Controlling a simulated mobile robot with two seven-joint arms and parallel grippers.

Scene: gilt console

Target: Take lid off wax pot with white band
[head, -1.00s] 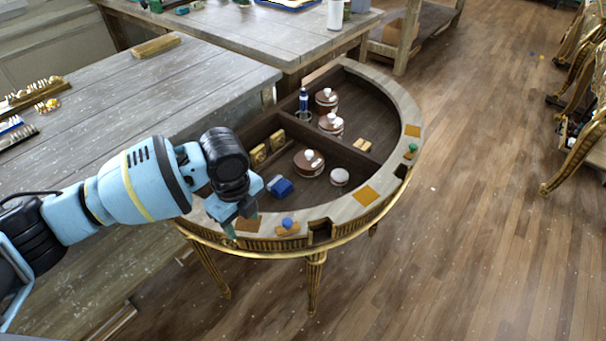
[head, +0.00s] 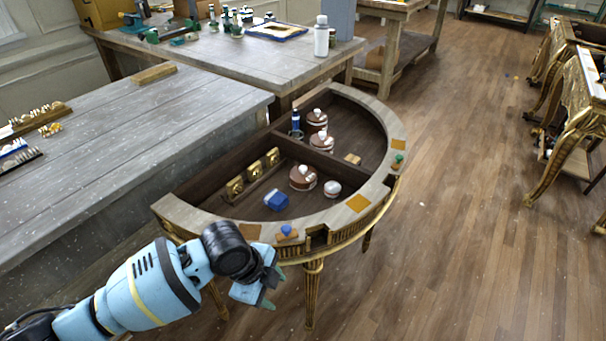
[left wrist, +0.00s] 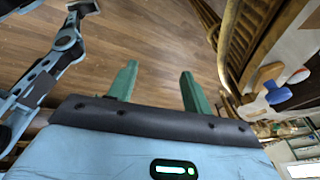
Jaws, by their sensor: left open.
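Several brown wax pots with pale lid knobs stand in the half-round console (head: 180,212). One pot (head: 317,121) and another pot (head: 321,143) are in the back compartment; a third pot (head: 303,178) is in the front compartment. I cannot tell for sure which has the white band. My left gripper (head: 272,288) is open and empty, in front of the console's near edge and outside its rim. In the left wrist view its two green fingers (left wrist: 156,88) are apart, with floor behind them. My right gripper does not show in the head view.
A small pale jar (head: 332,188), a blue block (head: 276,201) and gold pieces (head: 253,173) share the front compartment. A blue bottle (head: 295,120) stands near the back pots. A blue knob (head: 287,231) sits on the front rim. A grey workbench (head: 130,130) adjoins on the left.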

